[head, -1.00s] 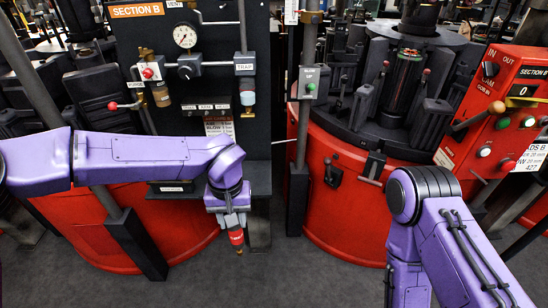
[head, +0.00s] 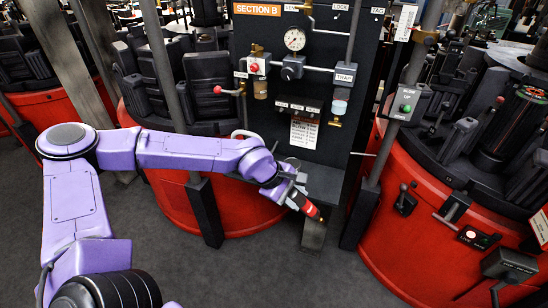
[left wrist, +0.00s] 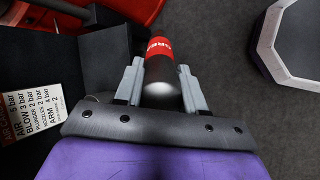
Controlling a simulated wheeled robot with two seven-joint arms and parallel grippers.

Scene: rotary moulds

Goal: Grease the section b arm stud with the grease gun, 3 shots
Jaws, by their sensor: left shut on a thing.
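My left gripper (head: 303,199) is shut on the grease gun (head: 313,212), a dark cylinder with a red band and a small brassy tip. It slopes down to the right in front of the section B panel (head: 378,75). In the left wrist view the fingers (left wrist: 159,82) clasp the gun's dark body (left wrist: 161,68) from both sides, and its red band with white lettering shows beyond them. The panel carries an orange SECTION B sign (head: 257,9). I cannot make out the section B arm stud. My right gripper is out of view.
Red machine drums (head: 405,240) with black moulds stand on both sides of the panel. A small dark shelf (head: 326,181) is near the gun. Slanted posts (head: 207,212) stand close to my left arm. The grey floor (head: 270,270) in front is clear.

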